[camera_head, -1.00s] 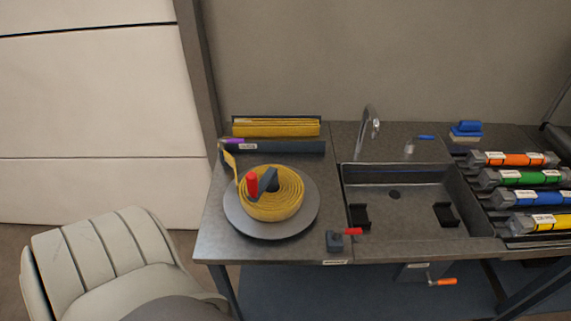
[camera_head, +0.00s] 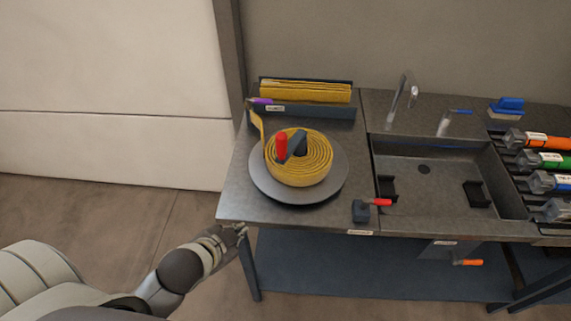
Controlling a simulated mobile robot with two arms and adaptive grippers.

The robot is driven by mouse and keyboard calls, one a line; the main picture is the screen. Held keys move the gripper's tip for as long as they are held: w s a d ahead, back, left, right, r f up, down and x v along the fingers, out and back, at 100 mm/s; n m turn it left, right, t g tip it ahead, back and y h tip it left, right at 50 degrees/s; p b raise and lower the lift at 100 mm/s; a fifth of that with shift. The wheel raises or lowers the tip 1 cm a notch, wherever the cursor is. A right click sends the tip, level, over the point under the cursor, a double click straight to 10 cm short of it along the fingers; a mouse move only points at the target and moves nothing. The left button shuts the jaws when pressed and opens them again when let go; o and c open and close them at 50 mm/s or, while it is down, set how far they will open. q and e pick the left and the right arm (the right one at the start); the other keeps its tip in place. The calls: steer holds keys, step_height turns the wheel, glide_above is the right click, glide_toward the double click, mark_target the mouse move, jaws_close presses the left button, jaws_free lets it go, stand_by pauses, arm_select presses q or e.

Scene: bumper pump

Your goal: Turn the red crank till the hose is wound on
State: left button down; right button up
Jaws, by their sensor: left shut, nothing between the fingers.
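The red crank handle (camera_head: 281,146) stands upright on a dark crank arm (camera_head: 297,147) over the reel. The yellow hose (camera_head: 312,172) is coiled in several turns on the round grey reel plate (camera_head: 262,185). Its loose end runs up from the coil's left side to the dark rack behind, near a purple piece (camera_head: 262,101). My left gripper (camera_head: 241,230) is small in view at the front left corner of the bench, below and left of the reel. It is shut and empty, apart from the crank. My right gripper is out of view.
A folded yellow hose (camera_head: 305,91) lies in the rack (camera_head: 315,112) behind the reel. A small red-handled valve (camera_head: 378,202) sits right of the reel, beside the sink (camera_head: 425,199). Floor left of the bench is clear.

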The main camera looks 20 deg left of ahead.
arm_select(q)
steer(key=w+d+r+m+t+h, duration=0.1)
steer(key=w+r+m+t+h, duration=0.4)
steer(key=r+m, duration=0.4)
steer(key=s+d+r+m+h, duration=0.1)
steer(key=d+r+m+h, duration=0.5)
steer(key=m, duration=0.4)
steer(key=w+d+p, duration=0.1)
steer(key=w+p, duration=0.3)
steer(key=w, duration=0.4)
steer(key=shift+w+h, duration=0.4)
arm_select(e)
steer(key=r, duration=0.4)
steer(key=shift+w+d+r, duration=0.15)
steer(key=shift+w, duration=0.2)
arm_select(q)
steer(key=shift+f, duration=0.1)
